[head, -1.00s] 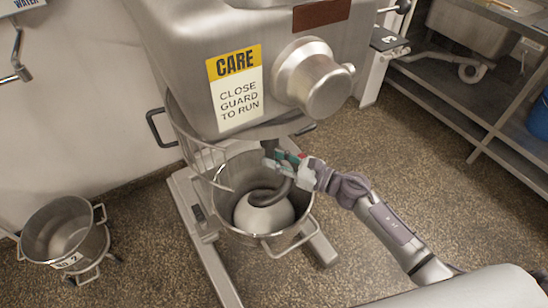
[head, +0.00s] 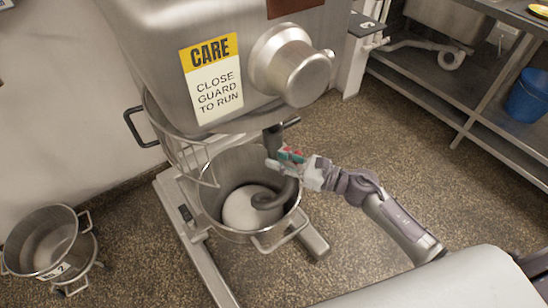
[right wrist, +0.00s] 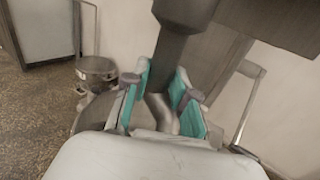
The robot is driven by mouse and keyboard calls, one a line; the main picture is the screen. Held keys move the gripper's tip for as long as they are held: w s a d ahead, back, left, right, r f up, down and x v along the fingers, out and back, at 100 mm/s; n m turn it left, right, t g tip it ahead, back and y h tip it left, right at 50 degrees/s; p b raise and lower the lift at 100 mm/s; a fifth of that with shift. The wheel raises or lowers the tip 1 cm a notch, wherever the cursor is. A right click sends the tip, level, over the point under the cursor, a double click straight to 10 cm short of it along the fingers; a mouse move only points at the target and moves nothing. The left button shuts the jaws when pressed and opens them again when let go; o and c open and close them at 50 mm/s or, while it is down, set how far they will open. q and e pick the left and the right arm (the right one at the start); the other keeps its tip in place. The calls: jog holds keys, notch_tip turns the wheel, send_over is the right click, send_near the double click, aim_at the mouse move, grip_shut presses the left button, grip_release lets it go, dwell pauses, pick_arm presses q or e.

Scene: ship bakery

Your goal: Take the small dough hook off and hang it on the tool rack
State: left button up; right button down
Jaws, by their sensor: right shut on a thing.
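The dough hook (head: 289,192) is dark grey and curved, and its lower end reaches into the mixer bowl (head: 247,237) beside pale dough (head: 243,209). My right gripper (head: 284,160) is shut on the hook's upper part over the bowl's right side. In the right wrist view the grey hook (right wrist: 160,113) passes between the teal finger pads of my right gripper (right wrist: 168,95). A dark shaft (head: 272,139) stands just above the grip; I cannot tell whether hook and mixer are joined. The tool rack is not identifiable here. My left gripper is out of view.
The mixer (head: 215,70) with its wire guard (head: 195,155) stands close above and left of the grip. A second bowl (head: 45,245) stands at the left. A steel shelf unit (head: 450,90) with a blue bucket (head: 527,98) is at the right. Speckled floor between them is clear.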

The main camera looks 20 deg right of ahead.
aim_at(281, 146)
jog(key=shift+r, duration=0.25)
jog(key=shift+r+p, duration=2.05)
jog(key=shift+r, duration=0.55)
jog(key=shift+d, duration=0.1)
jog(key=shift+s+d+f, duration=0.1)
jog(key=shift+s+d, duration=0.05)
jog(key=b+v, duration=0.5)
jog(key=v, duration=1.7)
dwell(0.9)
dwell(0.4)
